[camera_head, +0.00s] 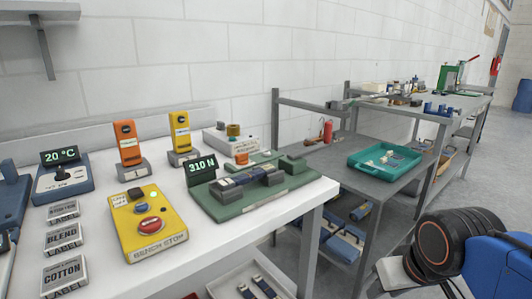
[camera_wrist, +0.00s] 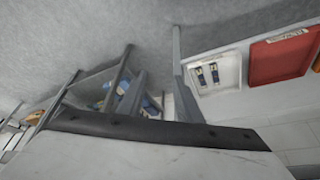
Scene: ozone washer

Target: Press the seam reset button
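A green tester (camera_head: 253,190) with a display reading 310 N (camera_head: 202,167) stands on the white bench and holds a dark blue strip between its clamps. A yellow box marked BENCH STOP (camera_head: 150,222) is left of it, with a red button (camera_head: 150,225) and a dark control. I see no label reading seam reset, so I cannot tell which control is that button. My blue and black arm (camera_head: 450,245) is at the lower right, apart from the bench. I cannot make out my gripper's fingers in either view.
Label boxes (camera_head: 65,237), a 20 °C unit (camera_head: 61,178) and two upright handheld units (camera_head: 128,143) crowd the bench's left. A teal tray (camera_head: 384,159) lies on the grey table. The wrist view shows a white tray (camera_wrist: 227,81) and a red tray (camera_wrist: 283,57) below.

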